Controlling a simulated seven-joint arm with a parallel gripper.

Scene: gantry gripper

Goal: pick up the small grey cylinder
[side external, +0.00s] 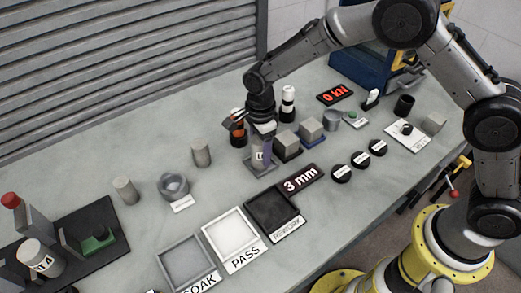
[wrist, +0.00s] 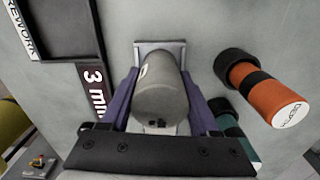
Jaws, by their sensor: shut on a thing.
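A grey cylinder (wrist: 162,88) sits between the two purple fingers of my gripper (wrist: 160,75), which is shut on it. Two other grey cylinders stand free on the table to the left, one nearer (side external: 201,152) and one farther left (side external: 126,190).
An orange cylinder with black bands (wrist: 265,95) stands close beside my gripper, with a green one (wrist: 232,122) near it. Grey blocks (side external: 286,146) stand just right. The PASS tray (side external: 205,238) and REWORK tray (side external: 252,222) lie in front. The table's back left is clear.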

